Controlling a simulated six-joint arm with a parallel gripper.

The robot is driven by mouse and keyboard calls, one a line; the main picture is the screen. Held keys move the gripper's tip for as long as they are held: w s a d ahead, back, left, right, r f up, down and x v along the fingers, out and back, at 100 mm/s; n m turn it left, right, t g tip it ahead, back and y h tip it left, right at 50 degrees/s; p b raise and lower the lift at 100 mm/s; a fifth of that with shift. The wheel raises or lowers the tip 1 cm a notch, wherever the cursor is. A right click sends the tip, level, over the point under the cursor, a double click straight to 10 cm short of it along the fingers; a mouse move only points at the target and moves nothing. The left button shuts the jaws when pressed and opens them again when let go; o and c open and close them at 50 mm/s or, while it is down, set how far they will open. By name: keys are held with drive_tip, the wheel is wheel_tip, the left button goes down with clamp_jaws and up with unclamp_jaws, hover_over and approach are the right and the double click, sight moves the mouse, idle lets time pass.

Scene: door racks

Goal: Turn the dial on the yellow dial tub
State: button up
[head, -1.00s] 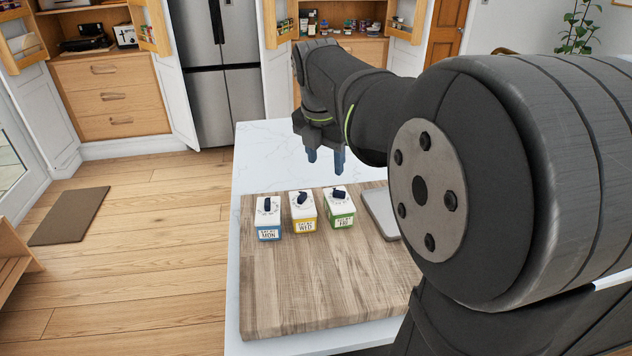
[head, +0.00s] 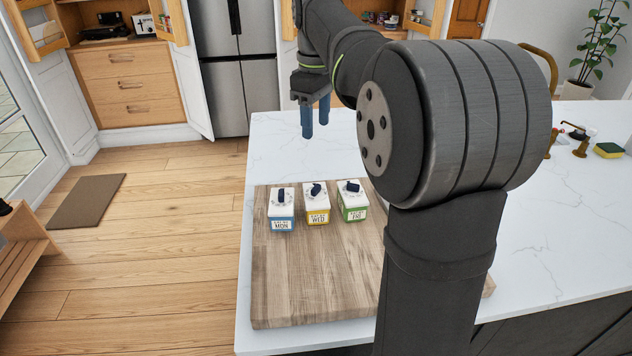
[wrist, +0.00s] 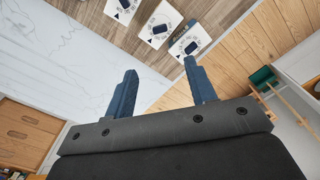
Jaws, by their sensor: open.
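The yellow dial tub (head: 317,205) stands in the middle of a row of three tubs and is labelled WED. Its white top carries a dark blue dial knob (head: 316,188). In the wrist view the middle tub top (wrist: 158,26) shows beyond the fingers. A blue tub (head: 281,210) labelled MON stands to its left and a green tub (head: 351,203) labelled FRI to its right. My gripper (head: 315,120) has blue fingers, spread apart and empty, above the counter behind the tubs. It also shows in the wrist view (wrist: 160,88) and touches no tub.
The tubs stand near the back edge of a wooden board (head: 300,280) on a white marble counter (head: 540,200). The board's front is bare. My arm covers the board's right part. A sponge (head: 608,150) lies at the far right.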

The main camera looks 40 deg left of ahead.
sight(316, 187)
wheel_tip(316, 187, down, 16)
drive_tip(key=shift+f, duration=0.2)
drive_tip(key=shift+c, duration=0.4)
drive_tip(key=c, duration=0.9)
drive_tip(key=shift+m, duration=0.3)
drive_tip(key=m, duration=1.1)
drive_tip(key=shift+m, duration=0.4)
